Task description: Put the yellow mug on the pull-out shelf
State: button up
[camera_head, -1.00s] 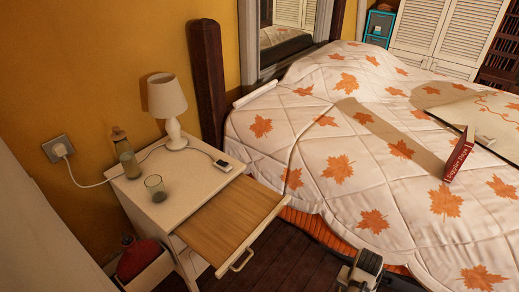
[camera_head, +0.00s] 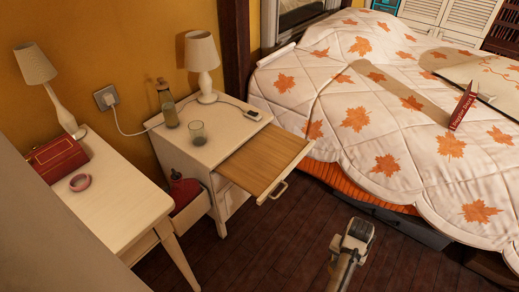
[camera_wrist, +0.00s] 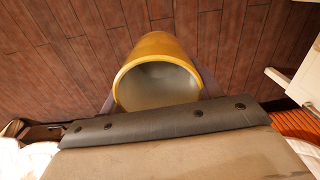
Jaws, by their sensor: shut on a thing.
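The yellow mug (camera_wrist: 158,50) is close up in the wrist view, its open mouth toward the camera and a pale grey inside. My gripper (camera_wrist: 160,95) is shut on it; only bits of dark fingers show beside the mug. Below the mug is dark wooden floor. The mug's handle is not seen. In the head view, part of my arm (camera_head: 350,243) shows over the floor, but the mug and fingers cannot be made out. The pull-out shelf (camera_head: 265,160), a bare wooden board with a front handle, is drawn out from the white nightstand (camera_head: 200,150), apart from my arm.
A lamp (camera_head: 203,65), bottle (camera_head: 167,103), glass (camera_head: 198,132) and small device (camera_head: 253,115) stand on the nightstand. An open lower drawer (camera_head: 190,212) holds a red object. A white table (camera_head: 120,205) is at left, the bed (camera_head: 380,120) at right. Floor (camera_head: 270,245) is clear.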

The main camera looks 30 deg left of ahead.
aim_at(274, 152)
jog(key=k+u, duration=0.1)
jog(key=u, duration=0.85)
jog(key=l+u, duration=0.2)
jog(key=l, duration=1.5)
jog(key=k, duration=0.05)
